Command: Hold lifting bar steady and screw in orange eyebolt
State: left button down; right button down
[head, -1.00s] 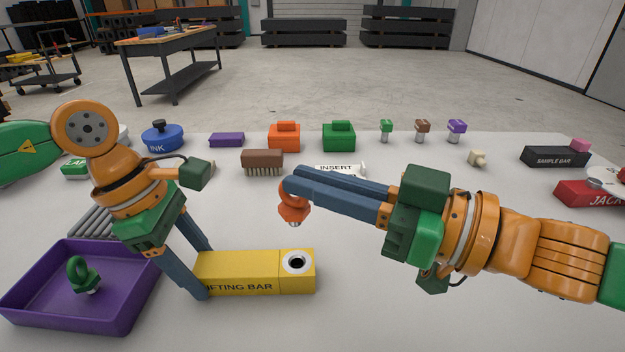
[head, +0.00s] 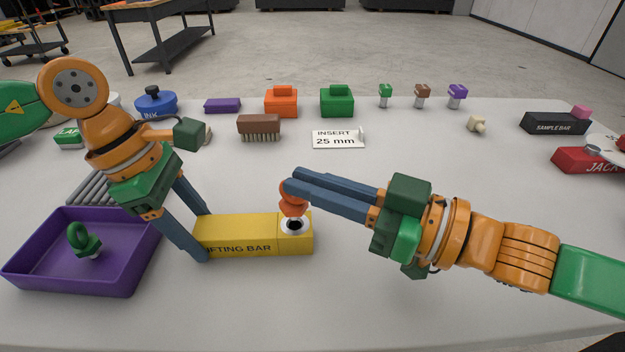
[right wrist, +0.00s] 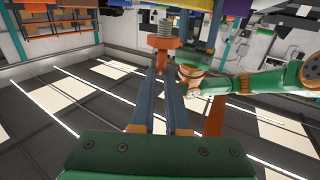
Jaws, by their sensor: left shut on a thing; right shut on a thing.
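The yellow lifting bar (head: 235,238) lies on the table with a dark round hole in a pale ring (head: 295,225) at its right end. My left gripper (head: 203,236) is shut on the bar's left end.
A purple tray (head: 130,275) with a green eyebolt (head: 84,241) stands left of the bar. A white "INSERT 25 mm" sign (head: 338,139), a brown brush (head: 259,127) and coloured blocks stand behind. The table's front right is clear.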

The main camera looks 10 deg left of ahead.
jog(key=shift+f, duration=0.95)
dwell(0.6)
jog(key=shift+r, duration=0.5)
jog(key=shift+f, duration=0.55)
dwell(0.7)
jog(key=shift+r, duration=0.55)
jog(key=shift+f, duration=0.65)
dwell(0.5)
notch_tip(320, 180, up, 2)
jog(key=shift+r, duration=0.1)
dwell(0.6)
jog(key=shift+f, duration=1.05)
dwell(0.6)
